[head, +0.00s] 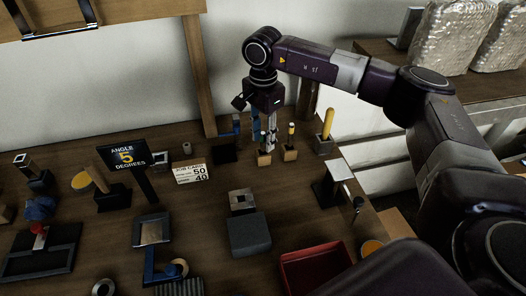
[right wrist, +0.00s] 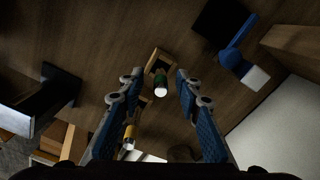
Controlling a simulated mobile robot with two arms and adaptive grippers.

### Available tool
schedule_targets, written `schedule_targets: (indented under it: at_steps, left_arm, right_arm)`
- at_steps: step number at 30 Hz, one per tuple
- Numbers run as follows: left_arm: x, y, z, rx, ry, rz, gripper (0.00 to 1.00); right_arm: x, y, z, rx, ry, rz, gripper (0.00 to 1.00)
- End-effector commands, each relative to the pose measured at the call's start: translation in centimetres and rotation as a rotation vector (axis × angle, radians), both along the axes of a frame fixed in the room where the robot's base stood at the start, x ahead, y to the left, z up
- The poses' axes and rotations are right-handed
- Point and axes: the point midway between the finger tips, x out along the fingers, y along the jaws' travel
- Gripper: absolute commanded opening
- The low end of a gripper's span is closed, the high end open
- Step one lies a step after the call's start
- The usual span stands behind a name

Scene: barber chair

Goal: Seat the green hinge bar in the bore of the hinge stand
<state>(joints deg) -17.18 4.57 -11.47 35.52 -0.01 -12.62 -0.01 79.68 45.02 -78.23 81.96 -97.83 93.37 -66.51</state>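The green hinge bar (right wrist: 160,78) has a pale top end and stands in a small wooden holder (right wrist: 158,60). In the head view the same holder (head: 263,158) is at the back of the bench, partly hidden by my right gripper. My right gripper (head: 268,142) points down over it. In the right wrist view its blue-padded fingers (right wrist: 160,88) are apart, one on each side of the bar, with a gap to each. I cannot tell for certain which fixture is the hinge stand. My left gripper is not in view.
Wooden holders with yellow-topped bars (head: 290,153) and a thick yellow handle (head: 327,125) stand right of my gripper. A black sign (head: 126,157), a grey block with a square opening (head: 243,201) and a red tray (head: 312,268) are nearer. Open wood lies between them.

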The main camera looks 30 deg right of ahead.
Motion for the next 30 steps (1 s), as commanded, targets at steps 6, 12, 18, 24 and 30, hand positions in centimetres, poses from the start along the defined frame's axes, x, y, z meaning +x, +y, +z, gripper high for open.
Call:
schedule_targets:
  at_steps: [6, 12, 18, 24, 30]
  left_arm:
    - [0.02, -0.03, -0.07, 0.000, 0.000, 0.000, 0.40]
    - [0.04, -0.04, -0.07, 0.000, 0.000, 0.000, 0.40]
    - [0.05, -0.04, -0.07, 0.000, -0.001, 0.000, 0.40]
    - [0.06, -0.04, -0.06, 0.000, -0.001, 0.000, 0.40]
    - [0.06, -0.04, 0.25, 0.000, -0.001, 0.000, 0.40]
  right_arm:
    - [0.03, 0.03, -0.16, 0.000, -0.001, 0.001, 0.32]
    - [0.03, 0.04, -0.15, 0.000, -0.001, 0.001, 0.12]
    - [0.03, 0.05, -0.15, 0.000, -0.001, 0.001, 0.00]
    - [0.05, 0.05, -0.12, 0.000, -0.001, 0.001, 0.00]
    - [0.06, 0.05, 0.32, 0.000, -0.002, 0.001, 0.00]
